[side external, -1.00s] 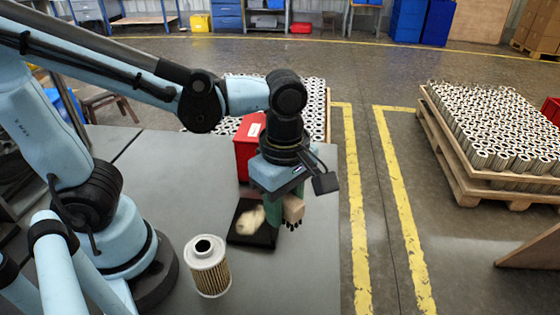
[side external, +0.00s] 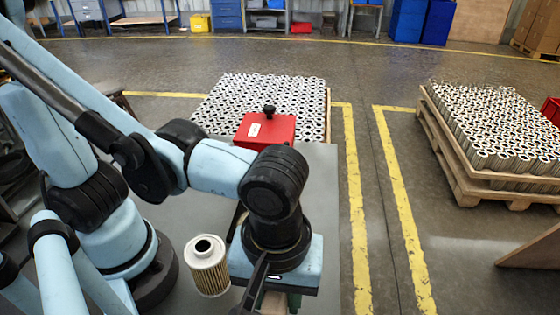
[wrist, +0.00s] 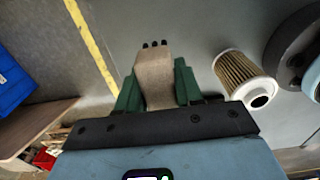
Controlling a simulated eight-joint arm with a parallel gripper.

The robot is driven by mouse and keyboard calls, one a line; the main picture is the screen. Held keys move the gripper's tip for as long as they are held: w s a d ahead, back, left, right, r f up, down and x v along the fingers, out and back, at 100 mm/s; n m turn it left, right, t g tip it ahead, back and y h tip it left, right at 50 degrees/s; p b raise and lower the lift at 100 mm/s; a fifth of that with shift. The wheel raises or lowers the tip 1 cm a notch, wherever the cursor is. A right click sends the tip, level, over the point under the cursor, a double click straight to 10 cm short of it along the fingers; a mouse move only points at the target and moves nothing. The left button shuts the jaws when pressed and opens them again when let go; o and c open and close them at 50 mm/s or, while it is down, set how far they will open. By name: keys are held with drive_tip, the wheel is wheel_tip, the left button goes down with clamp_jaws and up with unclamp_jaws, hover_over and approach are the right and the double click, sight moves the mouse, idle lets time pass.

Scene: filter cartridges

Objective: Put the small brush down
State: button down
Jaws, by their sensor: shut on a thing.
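The small brush (wrist: 153,72) has a pale wooden block with dark bristle tufts at its far end. My gripper (wrist: 157,84) has green fingers, one on each side of the block, and is shut on it. In the side external view the brush (side external: 273,303) shows only in part, below my wrist near the bottom edge. It is over the front part of the grey table (side external: 190,220). I cannot tell whether the brush touches the table.
A filter cartridge (side external: 208,272) stands on the table left of my gripper; it also shows in the wrist view (wrist: 240,72). A red box (side external: 262,130) with a black knob stands behind. A dark tray is mostly hidden by my arm. Yellow floor lines (side external: 355,220) run right of the table.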

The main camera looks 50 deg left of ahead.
drive_tip(key=w+a+f, duration=0.1)
drive_tip(key=w, duration=0.1)
drive_tip(key=w+f, duration=0.2)
drive_tip(key=w, duration=0.1)
drive_tip(key=w+a+f, duration=0.1)
drive_tip(key=w+f, duration=0.1)
drive_tip(key=w, duration=0.1)
drive_tip(key=shift+a, duration=0.35)
drive_tip(key=shift+f, duration=2.05)
drive_tip(key=shift+f, duration=0.1)
drive_tip(key=c, duration=0.7)
unclamp_jaws()
drive_tip(key=shift+c, duration=0.2)
wheel_tip(320, 180, up, 12)
drive_tip(key=w+a+r+m+t, duration=0.1)
drive_tip(key=w+a+m+t, duration=0.1)
drive_tip(key=a, duration=0.8)
drive_tip(key=w+a+r+m+t, duration=0.1)
drive_tip(key=w+a+m+t, duration=0.2)
drive_tip(key=a, duration=0.7)
drive_tip(key=m+t, duration=0.2)
drive_tip(key=m, duration=0.2)
drive_tip(key=shift+w+a, duration=0.15)
drive_tip(key=shift+w, duration=0.15)
